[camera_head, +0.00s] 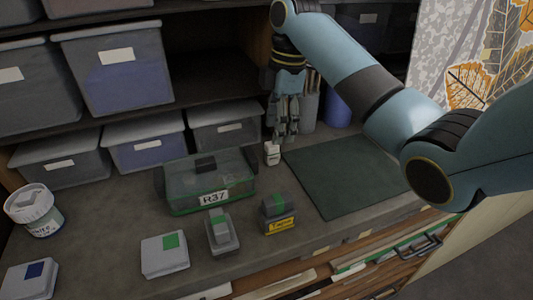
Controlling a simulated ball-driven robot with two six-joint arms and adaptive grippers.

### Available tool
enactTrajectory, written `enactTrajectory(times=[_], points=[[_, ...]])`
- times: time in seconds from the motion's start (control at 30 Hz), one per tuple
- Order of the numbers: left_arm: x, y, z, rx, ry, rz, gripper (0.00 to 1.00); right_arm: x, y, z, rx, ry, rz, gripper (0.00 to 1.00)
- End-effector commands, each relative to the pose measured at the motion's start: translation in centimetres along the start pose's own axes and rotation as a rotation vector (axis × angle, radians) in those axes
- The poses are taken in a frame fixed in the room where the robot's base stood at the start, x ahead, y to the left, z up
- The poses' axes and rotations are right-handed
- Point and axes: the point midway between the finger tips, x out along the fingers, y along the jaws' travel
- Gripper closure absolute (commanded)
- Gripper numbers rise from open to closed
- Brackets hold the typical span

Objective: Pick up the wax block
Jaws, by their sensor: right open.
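My right gripper (282,134) points down at the back of the worktop, left of the green mat. It is open, with its fingers just above and beside a small pale block or bottle (271,154). I cannot tell whether they touch it. Which thing is the wax block is not certain. Other candidates are a dark block with a green top and yellow label (279,222), a stacked grey piece with a green mark (221,234) and a whitish block with a green patch (165,254). My left gripper is not in view.
A clear green-edged box labelled R37 (212,199) stands mid-worktop. A flat dark green mat (345,175) lies to the right, bare. A white tub (37,221) and a white block with a blue patch (29,281) are at left. Lidded bins (147,138) fill the shelves behind.

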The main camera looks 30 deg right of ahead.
Motion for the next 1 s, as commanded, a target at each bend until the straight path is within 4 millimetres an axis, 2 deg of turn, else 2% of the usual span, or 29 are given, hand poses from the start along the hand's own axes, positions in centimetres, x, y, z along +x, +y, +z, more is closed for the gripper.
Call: enactTrajectory(times=[0.27,0.4,0.5,0.6,0.8,1.0], points=[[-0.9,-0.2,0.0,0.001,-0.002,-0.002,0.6,2.5,-0.2,-0.3,0.001,0.001,-0.003,0.46],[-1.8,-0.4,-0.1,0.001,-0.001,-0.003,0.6,4.7,-0.6,-0.8,0.002,0.001,-0.004,0.46],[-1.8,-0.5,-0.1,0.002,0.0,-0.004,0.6,6.1,-0.5,-0.7,0.002,0.0,-0.002,0.46],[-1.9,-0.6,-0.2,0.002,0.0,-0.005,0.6,6.8,-0.5,-0.7,0.001,0.0,-0.001,0.46],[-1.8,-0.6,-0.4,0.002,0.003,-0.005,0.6,6.9,-0.5,-0.6,0.001,-0.001,0.0,0.46],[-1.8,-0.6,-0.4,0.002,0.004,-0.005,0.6,6.9,-0.5,-0.6,0.001,0.0,0.0,0.71]])
